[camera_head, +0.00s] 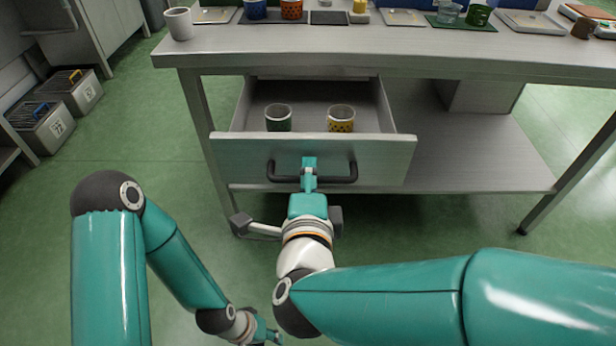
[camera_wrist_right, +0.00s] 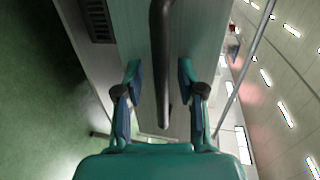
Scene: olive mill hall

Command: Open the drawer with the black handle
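The drawer (camera_head: 235,153) under the metal table stands pulled out in the head view. Its black bar handle (camera_head: 286,179) is on the front panel. A dark cup (camera_head: 278,119) and a yellow patterned cup (camera_head: 341,119) stand inside. My right gripper (camera_head: 309,166) is at the middle of the handle. In the right wrist view, the handle (camera_wrist_right: 158,50) runs between the two fingers of my right gripper (camera_wrist_right: 160,78), with a gap visible on each side. My left gripper (camera_head: 268,337) is low at the bottom edge, partly cut off; its fingers are unclear.
The tabletop (camera_head: 420,44) carries a white cup (camera_head: 179,23) at its left corner and several trays and cups along the back. A lower shelf (camera_head: 470,160) lies beneath. Crates (camera_head: 42,124) sit on the floor at left. The green floor (camera_head: 150,150) left of the table is clear.

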